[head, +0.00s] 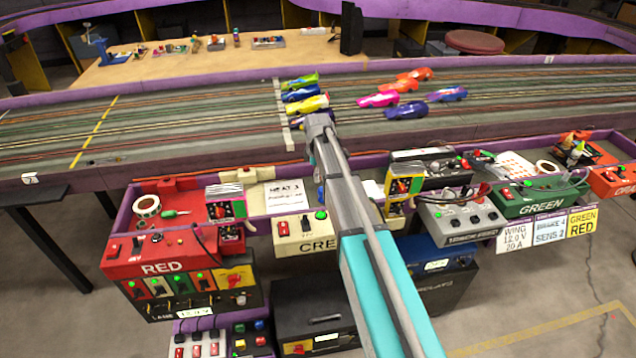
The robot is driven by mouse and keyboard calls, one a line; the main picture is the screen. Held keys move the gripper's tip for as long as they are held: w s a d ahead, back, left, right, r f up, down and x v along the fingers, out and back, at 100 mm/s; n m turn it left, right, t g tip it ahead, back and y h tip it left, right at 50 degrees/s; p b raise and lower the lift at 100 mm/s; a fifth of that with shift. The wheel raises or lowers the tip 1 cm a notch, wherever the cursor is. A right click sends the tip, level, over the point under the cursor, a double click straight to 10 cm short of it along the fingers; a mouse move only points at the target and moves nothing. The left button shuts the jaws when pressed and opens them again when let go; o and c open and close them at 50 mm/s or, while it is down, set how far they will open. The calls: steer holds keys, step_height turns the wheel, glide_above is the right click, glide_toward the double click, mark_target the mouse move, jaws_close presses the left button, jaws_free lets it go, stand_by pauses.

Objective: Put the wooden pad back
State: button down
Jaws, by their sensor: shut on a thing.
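My arm reaches up from the lower right in the head view, and its grey end lies over the near side of the slot track (200,128). The jaws of my gripper do not show; they are hidden behind or below the arm's end. I cannot make out the wooden pad anywhere, nor what the jaws hold.
Several toy cars, among them a yellow one (307,105) and a pink one (378,100), stand on the track close to my arm. Below are a red control box (165,255), a heat card (285,198) and a green box (540,197). The track's left part is mostly clear.

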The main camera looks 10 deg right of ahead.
mark_target(317, 187)
steer(key=shift+w+f+b, duration=0.3)
steer(key=shift+f, duration=0.2)
steer(key=shift+f+b, duration=1.4)
steer(key=shift+f, duration=0.1)
steer(key=shift+c, duration=2.1)
jaws_free()
step_height(317, 187, up, 12)
steer(key=p, duration=1.2)
steer(key=shift+s, duration=0.15)
